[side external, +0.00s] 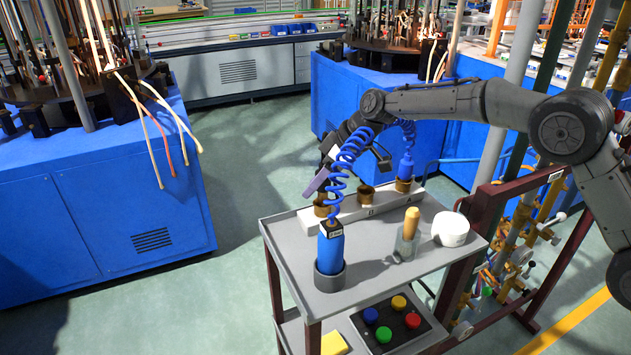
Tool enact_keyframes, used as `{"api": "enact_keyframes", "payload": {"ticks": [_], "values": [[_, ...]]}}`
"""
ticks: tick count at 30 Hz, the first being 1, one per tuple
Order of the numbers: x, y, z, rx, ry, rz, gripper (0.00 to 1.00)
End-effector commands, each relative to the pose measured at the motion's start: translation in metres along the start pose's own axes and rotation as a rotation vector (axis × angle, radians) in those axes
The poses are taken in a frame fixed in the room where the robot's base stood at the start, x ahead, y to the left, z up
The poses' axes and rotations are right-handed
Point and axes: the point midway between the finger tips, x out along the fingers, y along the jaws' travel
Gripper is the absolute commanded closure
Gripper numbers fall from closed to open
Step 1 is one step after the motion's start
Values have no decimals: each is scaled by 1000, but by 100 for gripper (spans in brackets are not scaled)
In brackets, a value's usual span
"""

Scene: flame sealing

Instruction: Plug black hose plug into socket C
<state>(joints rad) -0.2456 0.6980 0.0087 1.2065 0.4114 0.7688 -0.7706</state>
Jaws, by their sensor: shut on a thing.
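A grey-topped cart (290,240) carries a pale strip (345,212) with three brown sockets: left (321,208), middle (366,194) and right (403,185). Their letters are too small to read. A blue plug (405,167) stands upright in the right socket. A blue coiled hose (345,160) arches from there to a black block (331,229) on top of a blue cylinder. My gripper (322,170) is tilted down to the left, above the left socket and behind the coil. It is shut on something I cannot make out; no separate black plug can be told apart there.
The blue cylinder (330,255) stands in a grey holder at the cart's front. A glass with a wooden-handled tool (411,225) and a white tub (450,229) stand at the right. A black panel with coloured buttons (398,328) is on the lower shelf. Pipes rise at the right.

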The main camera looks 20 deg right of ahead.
Motion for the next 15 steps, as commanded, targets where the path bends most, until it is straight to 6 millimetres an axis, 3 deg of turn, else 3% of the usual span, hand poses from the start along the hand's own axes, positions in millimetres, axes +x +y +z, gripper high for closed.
{"api": "enact_keyframes", "payload": {"ticks": [15], "values": [[6,0,4,0,1,0,100]]}}
